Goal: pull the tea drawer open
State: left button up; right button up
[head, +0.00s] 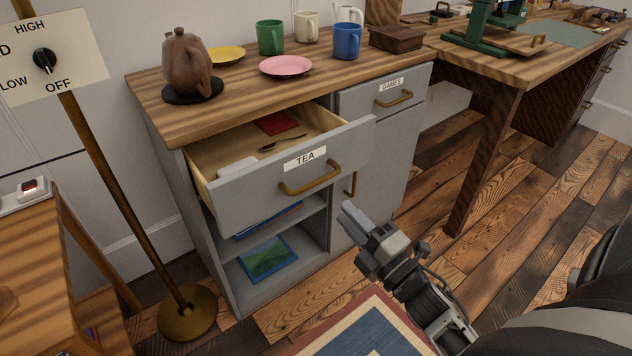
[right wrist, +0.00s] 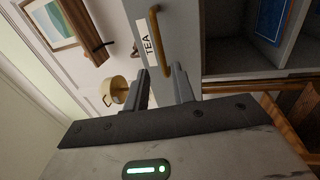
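The grey tea drawer (head: 230,198), with its white TEA label (head: 305,158), stands pulled out from the cabinet, its inside showing. Its brass handle (head: 312,182) is on the front face; the handle also shows in the right wrist view (right wrist: 196,42), beyond my fingertips. My right gripper (head: 354,222) is below and right of the handle in the head view and looks apart from it. In the right wrist view its two fingers (right wrist: 160,82) are spread with an empty gap. My left gripper is out of view.
A red item (head: 276,123) and a spoon (head: 283,142) lie in the drawer. A teapot (head: 186,64), cups and plates stand on the cabinet top. The games drawer (head: 375,97) is shut. A lamp stand (head: 187,312) is at left; a rug (head: 365,325) lies in front.

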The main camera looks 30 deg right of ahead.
aim_at(317, 180)
jog(key=x, duration=1)
jog(key=shift+w, duration=0.1)
grip_shut()
